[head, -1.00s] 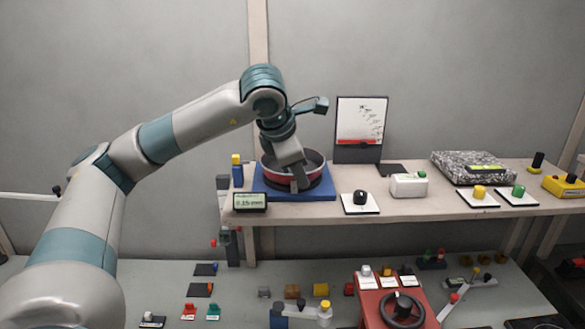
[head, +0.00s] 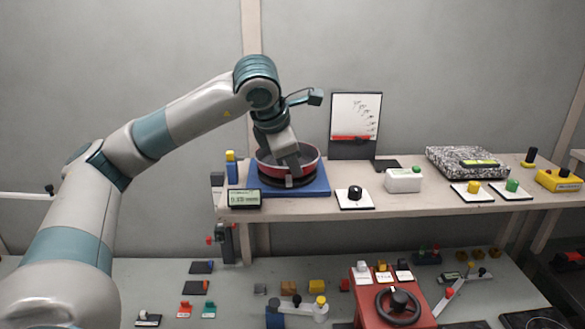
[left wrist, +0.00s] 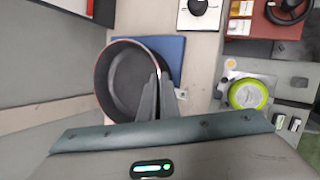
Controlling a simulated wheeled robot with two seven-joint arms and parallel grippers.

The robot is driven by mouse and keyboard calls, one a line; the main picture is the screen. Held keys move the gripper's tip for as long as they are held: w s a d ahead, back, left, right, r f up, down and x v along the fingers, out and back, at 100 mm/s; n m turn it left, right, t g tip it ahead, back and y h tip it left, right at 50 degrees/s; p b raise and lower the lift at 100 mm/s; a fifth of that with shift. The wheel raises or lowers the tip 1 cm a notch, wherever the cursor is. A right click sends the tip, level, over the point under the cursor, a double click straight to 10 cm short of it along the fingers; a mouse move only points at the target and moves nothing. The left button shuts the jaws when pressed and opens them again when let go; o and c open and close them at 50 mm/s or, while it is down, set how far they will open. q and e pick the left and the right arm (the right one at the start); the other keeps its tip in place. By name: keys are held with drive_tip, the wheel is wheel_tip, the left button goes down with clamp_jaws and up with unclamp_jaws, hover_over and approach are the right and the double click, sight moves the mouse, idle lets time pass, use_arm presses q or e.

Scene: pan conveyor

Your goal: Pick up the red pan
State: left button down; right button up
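The red pan (head: 265,168), round with a dark inside, is on the blue platform (head: 318,186) at the left end of the shelf, over a dark round base. My left gripper (head: 290,172) reaches down over its front rim in the head view. In the left wrist view the pan (left wrist: 122,85) lies beside the fingers. The two grey fingers (left wrist: 159,90) stand close together, one on each side of the pan's rim, and look shut on it. The fingertips are partly hidden by the rim. My right gripper is not in view.
A small display (head: 244,198) stands in front of the platform. A blue and yellow block (head: 231,167) is to its left and an upright white board (head: 355,120) behind right. A black knob (head: 355,194) sits to the right. A red console with a wheel (head: 398,306) is below.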

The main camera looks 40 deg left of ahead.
use_arm(q)
drive_tip(key=shift+r, duration=0.35)
drive_tip(key=s+d+r+b, duration=0.2)
drive_tip(key=d+r+b, duration=0.3)
drive_tip(key=d+r, duration=0.4)
drive_tip(key=d, duration=0.2)
drive_tip(key=shift+d+r, duration=0.3)
drive_tip(key=shift+r, duration=0.1)
drive_tip(key=shift+s, duration=0.1)
